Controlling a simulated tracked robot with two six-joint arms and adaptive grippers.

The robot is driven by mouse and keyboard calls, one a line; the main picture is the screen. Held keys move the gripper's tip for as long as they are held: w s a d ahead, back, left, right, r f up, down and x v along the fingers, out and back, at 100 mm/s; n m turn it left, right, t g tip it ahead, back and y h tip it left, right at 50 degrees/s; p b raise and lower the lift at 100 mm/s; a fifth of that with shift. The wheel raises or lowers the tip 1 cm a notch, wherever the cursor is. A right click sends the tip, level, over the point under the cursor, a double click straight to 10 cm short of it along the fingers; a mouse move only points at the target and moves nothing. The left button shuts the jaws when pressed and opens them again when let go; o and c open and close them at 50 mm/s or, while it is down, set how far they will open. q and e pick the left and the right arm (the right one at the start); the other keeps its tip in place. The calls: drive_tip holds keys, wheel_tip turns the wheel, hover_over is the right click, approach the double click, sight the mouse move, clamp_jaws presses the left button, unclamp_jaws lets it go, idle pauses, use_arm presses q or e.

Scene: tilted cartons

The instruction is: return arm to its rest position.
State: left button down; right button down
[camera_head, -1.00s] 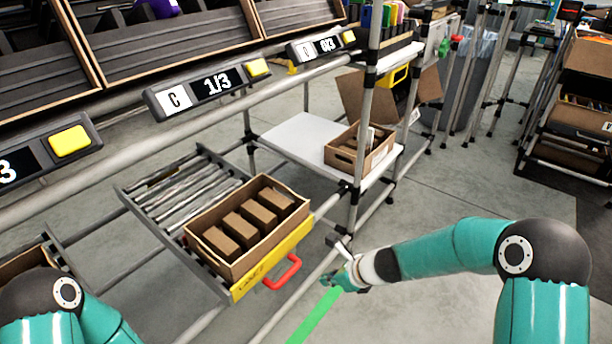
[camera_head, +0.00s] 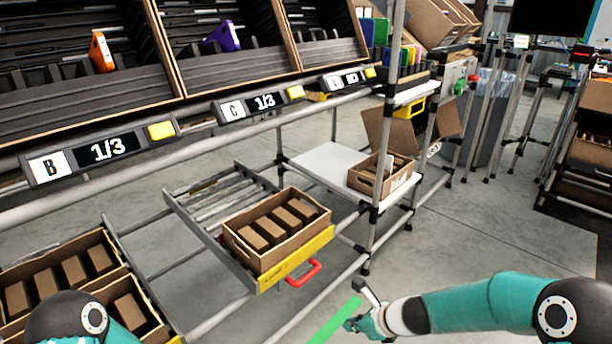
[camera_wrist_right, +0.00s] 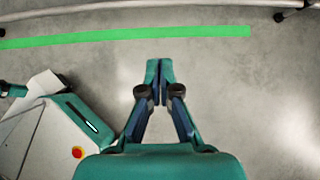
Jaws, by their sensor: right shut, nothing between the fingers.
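My right arm (camera_head: 470,306) comes in from the right in the head view. Its gripper (camera_head: 362,308) is in front of the rack, above the floor beside a green floor stripe (camera_head: 334,322). In the right wrist view the right gripper (camera_wrist_right: 159,70) is shut with its fingertips together and nothing held, over bare grey floor. My left arm (camera_head: 72,318) shows only as a dark joint and teal link at the bottom left; the left gripper is out of view.
A carton of brown boxes (camera_head: 236,238) sits on a roller shelf with a yellow front and red handle (camera_head: 304,274). Another carton (camera_head: 360,184) stands on a white shelf (camera_head: 322,158). More cartons (camera_head: 106,240) are at the lower left. The floor right of the rack (camera_head: 480,230) is clear.

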drive_tip(key=s+r+n+g+p, duration=0.1)
drive_tip(key=s+r+n+p, duration=0.4)
drive_tip(key=s+n+p, duration=0.3)
drive_tip(key=s+r+n+g+h+p, duration=0.1)
drive_tip(key=s+r+n+g+p, duration=0.1)
drive_tip(key=s+r+n+p, duration=0.3)
drive_tip(key=s+d+r+n+g+p, duration=0.1)
drive_tip(key=s+r+n+p, duration=0.4)
drive_tip(key=s+n+p, duration=0.6)
drive_tip(key=shift+s+g+h+p, duration=0.35)
drive_tip(key=shift+s+p, duration=0.45)
drive_tip(key=shift+p, duration=1.9)
